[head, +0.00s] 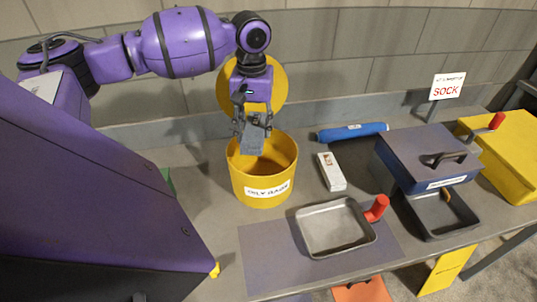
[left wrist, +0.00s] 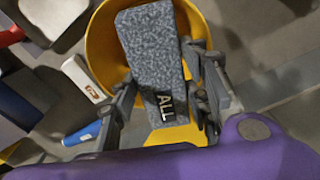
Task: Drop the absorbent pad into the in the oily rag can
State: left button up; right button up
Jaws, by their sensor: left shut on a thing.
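The absorbent pad (head: 253,139) is a grey speckled slab. My left gripper (head: 255,122) is shut on it and holds it over the mouth of the oily rag can. The oily rag can (head: 264,180) is a yellow round bin with a white label, standing on the bench. Its yellow rim (left wrist: 98,45) shows around the pad in the left wrist view. A yellow round lid (head: 279,85) stands up behind the gripper. My right gripper is not in view.
A grey metal tray (head: 311,243) with a red handle stands front right of the can. A blue roll (head: 353,132) and a white box (head: 331,172) lie to the right.

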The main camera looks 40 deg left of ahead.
pick_arm(q)
jog(key=o, duration=1.1)
notch_tip(320, 180, up, 12)
dwell(0.5)
